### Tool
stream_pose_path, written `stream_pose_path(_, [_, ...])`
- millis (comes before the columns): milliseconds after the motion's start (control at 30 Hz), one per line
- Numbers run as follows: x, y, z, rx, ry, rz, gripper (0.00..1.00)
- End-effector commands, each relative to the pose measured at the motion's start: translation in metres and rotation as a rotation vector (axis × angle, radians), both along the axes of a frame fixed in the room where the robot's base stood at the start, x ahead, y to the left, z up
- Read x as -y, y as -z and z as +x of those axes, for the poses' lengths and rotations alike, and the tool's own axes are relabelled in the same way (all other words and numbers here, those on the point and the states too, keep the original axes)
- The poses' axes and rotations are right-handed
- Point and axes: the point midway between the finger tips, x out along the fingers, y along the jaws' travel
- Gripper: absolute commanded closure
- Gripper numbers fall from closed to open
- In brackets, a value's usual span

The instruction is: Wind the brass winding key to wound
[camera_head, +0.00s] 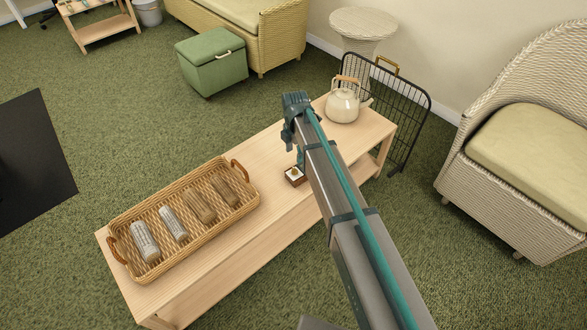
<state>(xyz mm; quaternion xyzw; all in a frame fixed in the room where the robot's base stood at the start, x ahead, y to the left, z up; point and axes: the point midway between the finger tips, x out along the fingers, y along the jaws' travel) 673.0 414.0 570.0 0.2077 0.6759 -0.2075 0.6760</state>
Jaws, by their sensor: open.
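The brass winding key (295,171) is a tiny gold shape on top of a small dark wooden box with a pale top face (290,179). The box sits on the light wooden bench, right of the wicker tray. My arm reaches in from the lower right, and its end hangs over the bench. My gripper (299,158) is small in view, partly hidden by my arm, and open just above and behind the key. I cannot tell whether it touches the key. The key's exact angle is too small to read.
The bench (262,150) also bears a wicker tray (180,264) with several cylinders at the left and a cream kettle (342,106) at the far right. A black wire rack (408,113) stands behind the kettle. Bare bench top lies between box and tray.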

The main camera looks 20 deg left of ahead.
Motion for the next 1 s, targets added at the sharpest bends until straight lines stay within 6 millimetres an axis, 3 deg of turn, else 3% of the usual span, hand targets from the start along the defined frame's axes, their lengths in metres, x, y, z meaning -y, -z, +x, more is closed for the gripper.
stream_pose_path(500, [0.0, 0.082, 0.0, -0.001, 0.004, -0.001, 0.47])
stream_pose_path(700, [0.0, 0.094, 0.0, 0.0, 0.004, 0.0, 0.47])
stream_pose_path(1000, [0.0, 0.095, 0.0, 0.0, 0.004, 0.0, 0.48])
